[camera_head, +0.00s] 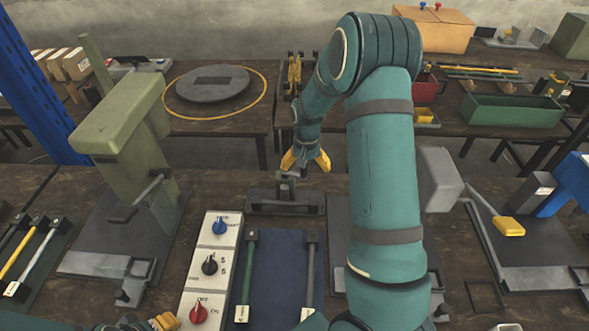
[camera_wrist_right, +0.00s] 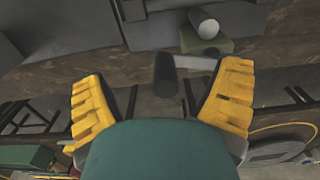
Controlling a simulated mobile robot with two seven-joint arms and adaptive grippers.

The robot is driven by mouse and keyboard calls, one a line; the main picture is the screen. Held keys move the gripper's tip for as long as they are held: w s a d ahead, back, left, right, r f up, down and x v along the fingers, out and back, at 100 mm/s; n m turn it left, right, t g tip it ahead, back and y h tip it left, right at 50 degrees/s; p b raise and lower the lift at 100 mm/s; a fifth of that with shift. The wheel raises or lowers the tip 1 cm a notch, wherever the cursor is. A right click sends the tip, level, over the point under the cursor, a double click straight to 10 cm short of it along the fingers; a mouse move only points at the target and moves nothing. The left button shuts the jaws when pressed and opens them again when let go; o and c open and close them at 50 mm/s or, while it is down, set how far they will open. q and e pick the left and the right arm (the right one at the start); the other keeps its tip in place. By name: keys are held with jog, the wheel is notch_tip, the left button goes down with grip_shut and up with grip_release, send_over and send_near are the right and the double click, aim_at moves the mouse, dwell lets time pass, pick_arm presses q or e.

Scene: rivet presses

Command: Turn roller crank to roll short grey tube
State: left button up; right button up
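My right gripper (camera_head: 305,160) reaches to the back edge of the near bench, above a dark roller unit (camera_head: 285,205). In the right wrist view its yellow fingers (camera_wrist_right: 165,105) are spread apart. A dark crank handle (camera_wrist_right: 165,75) on a light shaft stands between them, with gaps on both sides. Beyond it, a grey cylinder with a pale end (camera_wrist_right: 205,22) sits by a green block; I cannot tell whether it is a tube or a roller. A grey rod (camera_head: 311,265) lies on the blue mat. Yellow parts of my left gripper (camera_head: 164,321) show at the bottom edge; its fingers are mostly hidden.
A green press (camera_head: 120,120) stands left, and a control panel (camera_head: 208,265) with blue, black and red knobs is beside the mat. A green rod (camera_head: 247,275) lies on the mat. A blue lever press (camera_head: 560,190) is at right. My right arm hides the centre.

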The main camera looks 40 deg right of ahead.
pick_arm(q)
jog(key=shift+s+a+f, duration=0.15)
jog(key=shift+a+f, duration=0.05)
jog(key=shift+f, duration=0.15)
pick_arm(e)
jog(key=shift+w, duration=0.1)
pick_arm(q)
jog(key=shift+d+r+p, duration=0.1)
jog(key=shift+r+p, duration=0.65)
jog(key=shift+p, duration=0.2)
pick_arm(e)
jog(key=shift+w+r, duration=0.2)
jog(key=shift+r, duration=0.85)
pick_arm(q)
jog(key=shift+r+p, duration=0.85)
jog(key=shift+r, duration=0.05)
pick_arm(e)
notch_tip(320, 180, up, 2)
jog(key=shift+a+r, duration=0.1)
jog(key=shift+r, duration=0.1)
pick_arm(q)
jog(key=shift+r+p, duration=0.85)
jog(key=shift+r, duration=0.05)
pick_arm(e)
jog(key=shift+r, duration=1.2)
